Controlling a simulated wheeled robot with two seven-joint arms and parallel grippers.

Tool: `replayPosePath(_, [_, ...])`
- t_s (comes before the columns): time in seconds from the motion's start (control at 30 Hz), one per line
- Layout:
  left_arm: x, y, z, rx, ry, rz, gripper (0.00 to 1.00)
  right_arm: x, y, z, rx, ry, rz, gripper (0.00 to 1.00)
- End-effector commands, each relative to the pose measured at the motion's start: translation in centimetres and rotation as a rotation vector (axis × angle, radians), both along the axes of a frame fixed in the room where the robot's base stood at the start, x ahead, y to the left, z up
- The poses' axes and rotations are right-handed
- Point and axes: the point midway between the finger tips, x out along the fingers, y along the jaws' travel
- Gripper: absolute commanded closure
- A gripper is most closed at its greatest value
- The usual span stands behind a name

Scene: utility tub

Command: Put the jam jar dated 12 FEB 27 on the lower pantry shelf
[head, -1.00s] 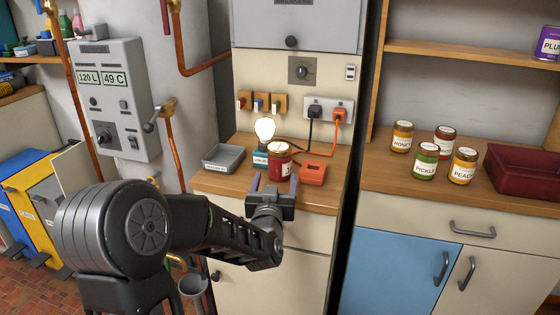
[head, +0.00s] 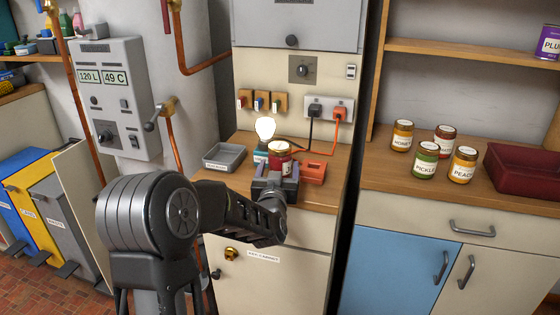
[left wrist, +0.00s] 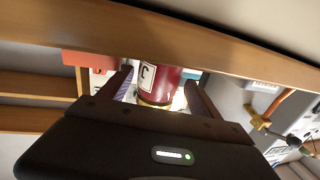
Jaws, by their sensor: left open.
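My left gripper (head: 276,176) is open right at the jar's near side. In the left wrist view the jar (left wrist: 160,82) shows between the two spread fingers (left wrist: 158,92); I cannot tell if either touches it. A shelf board (head: 470,53) is at the upper right, above the right-hand worktop (head: 400,173). My right gripper is out of view.
A grey tray (head: 224,157) is left of the jar, and an orange-red block (head: 313,173) is close on its right, with cords behind. Several labelled jars, including pickle (head: 425,161) and peach (head: 463,165), stand on the right worktop beside a dark red bin (head: 522,172).

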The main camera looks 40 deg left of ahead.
Motion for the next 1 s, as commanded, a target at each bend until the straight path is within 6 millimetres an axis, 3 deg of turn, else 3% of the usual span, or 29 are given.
replayPosePath(0.2, [1.9, 1.1, 0.0, -0.001, 0.001, 0.000, 0.27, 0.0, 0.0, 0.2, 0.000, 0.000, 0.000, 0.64])
replayPosePath(0.77, [1.9, 1.1, 0.0, 0.000, 0.000, 0.000, 0.27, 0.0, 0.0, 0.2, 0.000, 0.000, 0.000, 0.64])
replayPosePath(1.0, [1.9, 1.1, 0.0, 0.000, 0.000, 0.000, 0.45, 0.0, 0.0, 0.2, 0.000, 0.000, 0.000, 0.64])
